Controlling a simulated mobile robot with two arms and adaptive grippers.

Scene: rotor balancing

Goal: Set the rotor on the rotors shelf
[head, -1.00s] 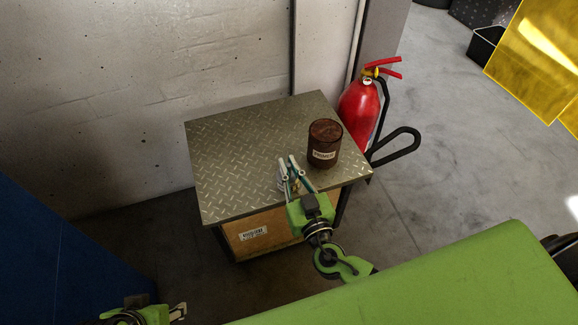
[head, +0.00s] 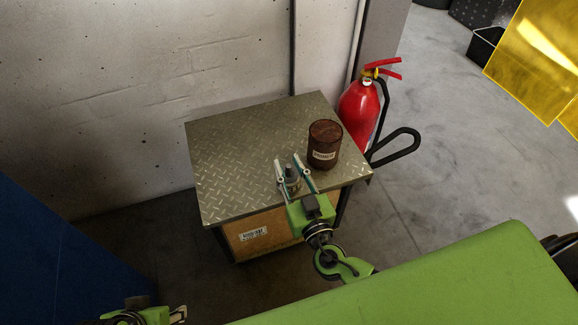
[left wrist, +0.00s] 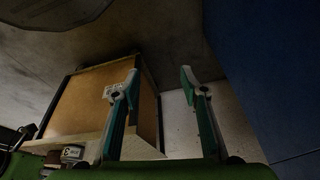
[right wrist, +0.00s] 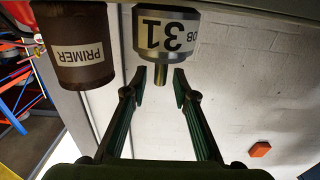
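The rotor (head: 291,183) is a small silver cylinder with a thin shaft, standing upright near the front edge of the diamond-plate top (head: 235,150) of a low stand. My right gripper (head: 289,163) is open, with a finger on either side of the rotor's shaft and visible gaps (right wrist: 164,75). My left gripper (left wrist: 160,76) is open and empty, low at the left of the head view. Whether this stand is the rotors shelf cannot be read.
A brown jar labelled PRIMER (right wrist: 78,45) stands close beside the rotor, also in the head view (head: 324,146). A red fire extinguisher (head: 358,110) is behind the stand's right side. The left part of the top is clear. A blue panel (head: 60,250) is at left.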

